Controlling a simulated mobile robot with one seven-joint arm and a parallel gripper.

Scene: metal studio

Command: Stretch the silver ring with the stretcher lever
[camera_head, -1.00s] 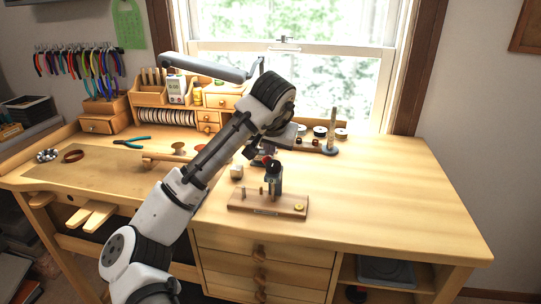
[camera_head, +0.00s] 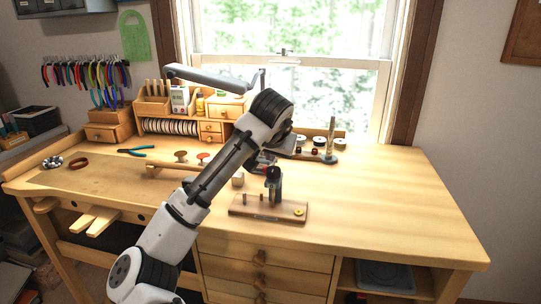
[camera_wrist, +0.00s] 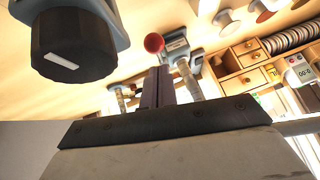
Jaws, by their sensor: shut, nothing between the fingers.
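A wooden stand (camera_head: 240,209) with short pegs and a yellow disc or ring is on the bench, with a dark upright part (camera_head: 274,184) on it. A blue-grey tool (camera_head: 262,163), perhaps the stretcher, is partly hidden behind my arm. In the wrist view, a lever with a red round end (camera_wrist: 154,43) shows beyond my gripper (camera_wrist: 160,70). The gripper's fingers are together and empty; whether they touch the lever is unclear. A large black cylinder (camera_wrist: 75,45) on a blue-grey body is close at upper left. I cannot make out the silver ring.
A tapered post (camera_head: 331,135) stands at the back right among spools. The right side of the bench top (camera_head: 400,205) is clear.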

